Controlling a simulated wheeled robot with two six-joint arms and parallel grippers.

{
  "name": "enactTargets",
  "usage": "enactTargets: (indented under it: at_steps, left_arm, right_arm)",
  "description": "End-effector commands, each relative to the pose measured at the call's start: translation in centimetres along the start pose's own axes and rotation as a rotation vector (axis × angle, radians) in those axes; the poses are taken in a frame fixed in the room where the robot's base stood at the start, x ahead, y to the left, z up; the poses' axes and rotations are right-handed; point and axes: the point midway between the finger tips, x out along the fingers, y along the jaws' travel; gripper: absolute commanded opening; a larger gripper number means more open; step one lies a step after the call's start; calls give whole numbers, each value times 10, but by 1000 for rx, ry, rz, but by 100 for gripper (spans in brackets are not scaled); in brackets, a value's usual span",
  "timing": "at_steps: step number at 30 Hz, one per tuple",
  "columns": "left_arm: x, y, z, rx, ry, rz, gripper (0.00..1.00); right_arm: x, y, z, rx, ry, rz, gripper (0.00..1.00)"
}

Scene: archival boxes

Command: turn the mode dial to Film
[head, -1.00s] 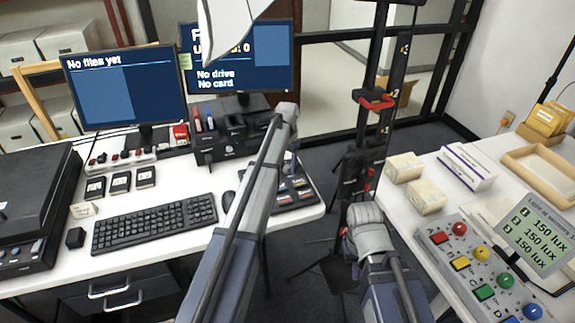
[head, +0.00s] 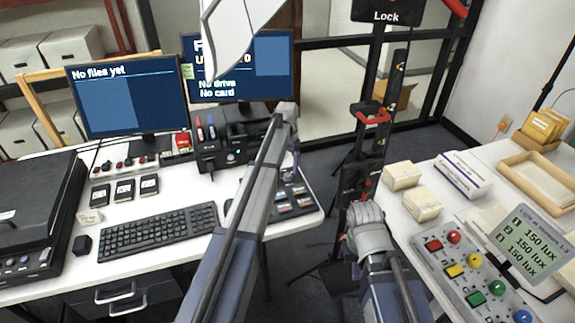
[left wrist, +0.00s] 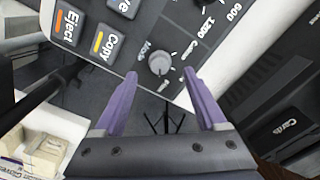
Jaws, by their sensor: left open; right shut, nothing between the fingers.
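The mode dial (left wrist: 160,63) is a round grey knob on a dark control panel (left wrist: 140,30) in the left wrist view. "Mode" is printed beside it; small labels around it are hard to read, and I cannot tell its setting. My left gripper (left wrist: 160,90) is open, its two purple fingers apart with the dial between and beyond their tips, apparently not touching. In the head view my left gripper (head: 293,162) hangs by the dark button panel (head: 297,203) at the desk's right end, partly hidden by my arm. My right arm shows at lower centre; its gripper is not visible.
The panel also has Eject and Copy buttons (left wrist: 108,42). Left of my arm are the keyboard (head: 158,231) and two monitors, one reading "No files yet" (head: 125,95). A stand with red clamps (head: 373,115) rises behind. The right table holds cream boxes (head: 402,176) and a coloured-button panel (head: 440,256).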

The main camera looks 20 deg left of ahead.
Motion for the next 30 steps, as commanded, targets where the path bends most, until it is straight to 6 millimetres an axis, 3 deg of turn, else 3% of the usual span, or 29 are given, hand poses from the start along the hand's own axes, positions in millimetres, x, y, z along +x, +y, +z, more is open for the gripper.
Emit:
enactTargets:
  at_steps: [1,7,23,26,29,30]
  left_arm:
    - [-15,0,0,0,0,0,74]
    - [-34,0,0,0,0,0,74]
    - [-34,0,0,0,0,0,74]
    - [-35,14,9,2,-3,-1,74]
    - [-36,53,35,6,-10,-7,74]
    - [-36,75,50,8,-15,-11,74]
  right_arm:
    - [-15,1,1,0,0,0,0]
    - [-33,3,2,0,0,0,0]
    - [-34,3,2,0,0,0,0]
    - [-34,3,2,0,0,0,0]
    - [-35,3,2,0,0,0,0]
    - [-36,3,2,0,0,0,0]
